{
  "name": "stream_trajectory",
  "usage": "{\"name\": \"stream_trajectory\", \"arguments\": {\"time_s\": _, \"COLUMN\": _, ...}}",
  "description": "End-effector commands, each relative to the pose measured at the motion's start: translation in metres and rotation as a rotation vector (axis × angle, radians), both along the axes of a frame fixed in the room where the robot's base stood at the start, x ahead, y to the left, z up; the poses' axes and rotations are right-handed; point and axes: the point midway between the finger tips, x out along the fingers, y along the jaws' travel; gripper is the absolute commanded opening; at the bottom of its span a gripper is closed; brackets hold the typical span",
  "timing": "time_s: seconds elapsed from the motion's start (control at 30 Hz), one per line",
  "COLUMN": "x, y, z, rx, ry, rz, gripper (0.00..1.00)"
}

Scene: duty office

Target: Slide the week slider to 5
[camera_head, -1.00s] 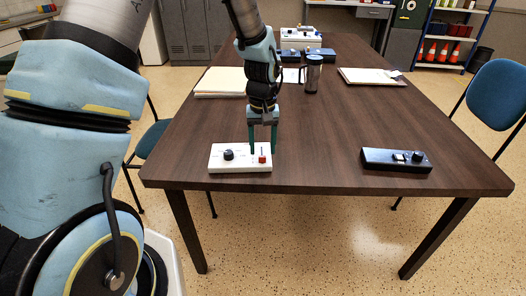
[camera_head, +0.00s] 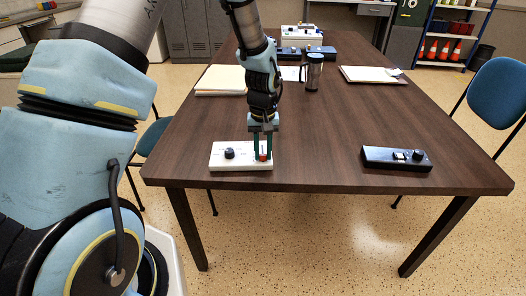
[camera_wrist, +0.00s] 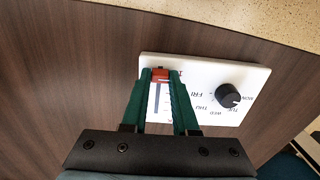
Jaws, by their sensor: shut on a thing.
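A white panel (camera_head: 240,165) lies near the front edge of the table, left of centre; it also shows in the wrist view (camera_wrist: 205,116). It bears a red slider knob (camera_head: 264,157) at its right side in the head view, and a black rotary knob (camera_head: 229,153). In the wrist view the red slider knob (camera_wrist: 160,74) stands at the upper end of its slot, and a scale runs down between my fingers. Its numbers are not clearly readable. Day names ring the black knob (camera_wrist: 228,96). My gripper (camera_head: 263,157) points down with its green fingers shut on the red slider knob.
A black control box (camera_head: 396,158) lies at the table's right front. Papers (camera_head: 220,81), a mug (camera_head: 314,74) and a clipboard (camera_head: 372,75) lie farther back. The table's middle right is clear. A blue chair (camera_head: 497,95) stands at the right.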

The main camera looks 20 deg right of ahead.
Motion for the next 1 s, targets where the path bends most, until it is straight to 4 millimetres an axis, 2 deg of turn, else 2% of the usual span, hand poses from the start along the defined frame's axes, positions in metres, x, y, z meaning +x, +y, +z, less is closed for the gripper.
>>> {"name": "stream_trajectory", "arguments": {"time_s": 0.1, "x": 0.0001, "y": 0.0002, "z": 0.0001, "rx": 0.0, "ry": 0.0, "rz": 0.0, "gripper": 0.0}}
{"name": "stream_trajectory", "arguments": {"time_s": 1.0, "x": 0.0002, "y": 0.0002, "z": 0.0002, "rx": 0.0, "ry": 0.0, "rz": 0.0, "gripper": 0.0}}
